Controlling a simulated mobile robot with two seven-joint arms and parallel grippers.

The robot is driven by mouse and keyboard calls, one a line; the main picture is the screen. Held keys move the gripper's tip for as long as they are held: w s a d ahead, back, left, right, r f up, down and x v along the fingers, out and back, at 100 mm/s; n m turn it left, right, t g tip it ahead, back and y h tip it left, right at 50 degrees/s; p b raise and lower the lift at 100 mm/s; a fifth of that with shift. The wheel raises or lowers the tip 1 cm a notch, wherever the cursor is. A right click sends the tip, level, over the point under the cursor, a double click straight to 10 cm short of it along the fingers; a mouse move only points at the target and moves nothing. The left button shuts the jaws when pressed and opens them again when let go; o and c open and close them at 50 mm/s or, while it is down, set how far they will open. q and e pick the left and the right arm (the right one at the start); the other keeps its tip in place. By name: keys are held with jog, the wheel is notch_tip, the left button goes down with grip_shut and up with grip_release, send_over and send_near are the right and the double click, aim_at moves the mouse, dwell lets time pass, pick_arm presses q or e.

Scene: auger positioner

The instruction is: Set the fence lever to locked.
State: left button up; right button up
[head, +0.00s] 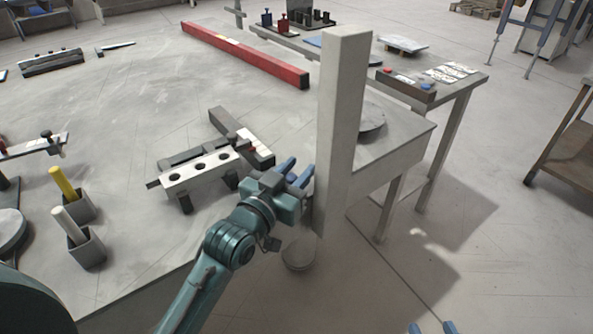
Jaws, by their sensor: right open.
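My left gripper (297,170) has blue fingers spread apart with nothing seen between them. It is beside the tall grey post, at the right end of a white bar with several holes (203,171); I cannot tell whether it touches the post. A dark bar with a pale strip (241,137) lies behind the holed bar. No part is clearly recognisable as the fence lever, and its setting cannot be read. Only the two blue fingertips of my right gripper (432,328) show at the bottom edge, apart and empty, over the floor.
The tall grey post (342,120) hides part of the table behind it. A long red beam (245,55) lies at the back. Cups with a yellow stick (64,184) and a white stick (70,226) stand at left. A side table (468,82) is at right.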

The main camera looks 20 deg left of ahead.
pick_arm(q)
grip_shut()
dwell(0.3)
jog(key=shift+w, duration=0.1)
